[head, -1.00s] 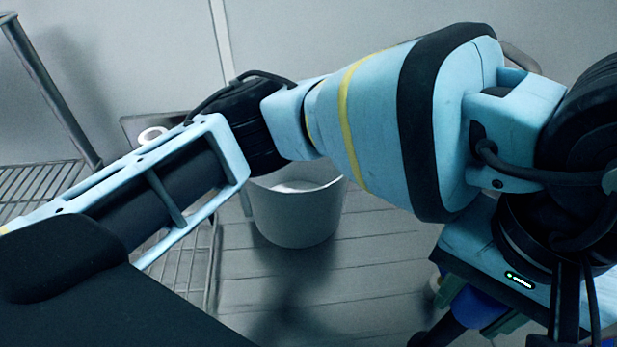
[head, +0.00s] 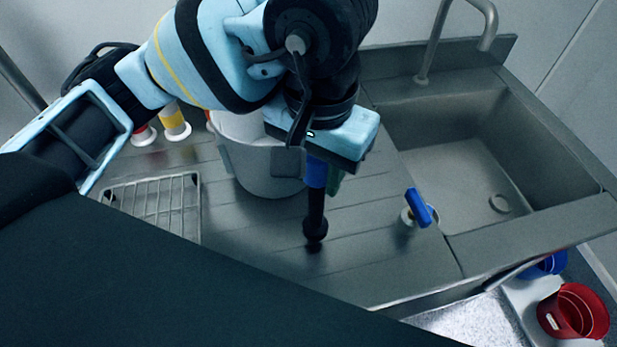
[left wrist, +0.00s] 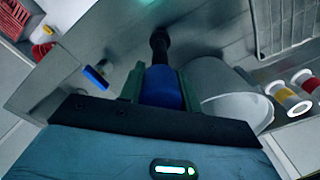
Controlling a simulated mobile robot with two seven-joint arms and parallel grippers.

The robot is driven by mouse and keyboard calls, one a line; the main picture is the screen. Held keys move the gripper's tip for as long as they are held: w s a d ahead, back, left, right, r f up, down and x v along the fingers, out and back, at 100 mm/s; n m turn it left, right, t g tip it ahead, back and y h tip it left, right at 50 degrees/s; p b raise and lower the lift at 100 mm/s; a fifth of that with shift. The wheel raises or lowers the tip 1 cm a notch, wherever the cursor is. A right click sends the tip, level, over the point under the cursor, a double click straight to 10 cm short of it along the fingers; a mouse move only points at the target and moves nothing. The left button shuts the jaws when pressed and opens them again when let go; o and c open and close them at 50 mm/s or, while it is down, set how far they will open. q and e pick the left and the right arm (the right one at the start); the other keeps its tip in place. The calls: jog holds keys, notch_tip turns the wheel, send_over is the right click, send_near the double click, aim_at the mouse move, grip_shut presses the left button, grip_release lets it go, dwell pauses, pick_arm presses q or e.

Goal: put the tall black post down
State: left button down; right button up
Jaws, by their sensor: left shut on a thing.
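The tall black post (head: 316,215) has a black shaft, a rounded dark lower end and a blue upper part. My left gripper (head: 325,178) is shut on the blue part, and the post hangs upright below it over the grey ribbed drainboard (head: 365,255). I cannot tell whether its lower end touches the surface. In the left wrist view the blue part lies between the two green fingers (left wrist: 160,88), with the black shaft (left wrist: 160,45) reaching away. My right gripper is not in view.
A grey bucket (head: 265,175) stands close behind and left of the post. A blue-handled item (head: 418,208) stands to the right, before the sink (head: 455,170). A wire rack (head: 152,200) and red and yellow spools (head: 174,120) are left.

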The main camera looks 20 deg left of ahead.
pick_arm(q)
jog(key=shift+w+a, duration=0.15)
jog(key=shift+a, duration=0.25)
jog(key=shift+f, duration=1.8)
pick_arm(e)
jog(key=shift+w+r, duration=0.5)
pick_arm(q)
jog(key=shift+a+f, duration=0.1)
jog(key=shift+f, duration=0.15)
jog(key=c, duration=1)
grip_release()
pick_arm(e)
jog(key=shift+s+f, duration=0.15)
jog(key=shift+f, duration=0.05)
pick_arm(q)
jog(key=shift+r, duration=0.15)
jog(key=shift+r+p, duration=0.25)
jog(key=shift+p, duration=0.05)
notch_tip(320, 180, up, 12)
jog(key=shift+f, duration=0.15)
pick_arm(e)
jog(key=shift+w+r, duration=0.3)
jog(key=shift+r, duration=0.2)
